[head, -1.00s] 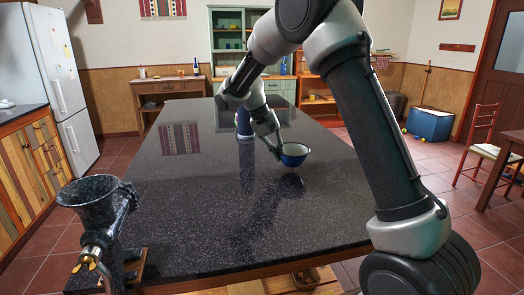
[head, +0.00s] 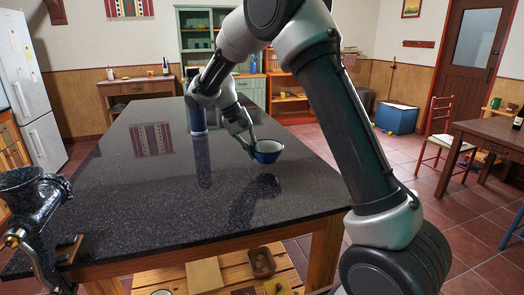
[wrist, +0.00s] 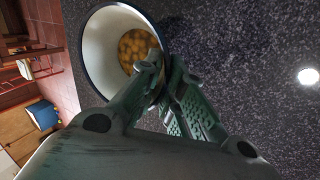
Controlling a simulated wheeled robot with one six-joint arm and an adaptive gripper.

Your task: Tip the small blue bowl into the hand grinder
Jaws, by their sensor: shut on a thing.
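The small blue bowl (head: 267,152), blue outside and pale inside, is held above the dark stone table, with a dark reflection or shadow below it. In the wrist view the bowl (wrist: 97,42) has a dark rim and several yellow-brown round pieces at its bottom. My gripper (wrist: 158,72) is shut on the bowl's near rim; in the head view my gripper (head: 251,146) is at the bowl's left side. The hand grinder (head: 42,215), dark and speckled with a wide hopper, stands at the table's front left corner, cut by the picture edge, well apart from the bowl.
The table top (head: 130,205) is clear between bowl and grinder. A lower shelf (head: 175,278) holds several small things. A wooden table (head: 485,138) and a red chair (head: 437,135) stand at right.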

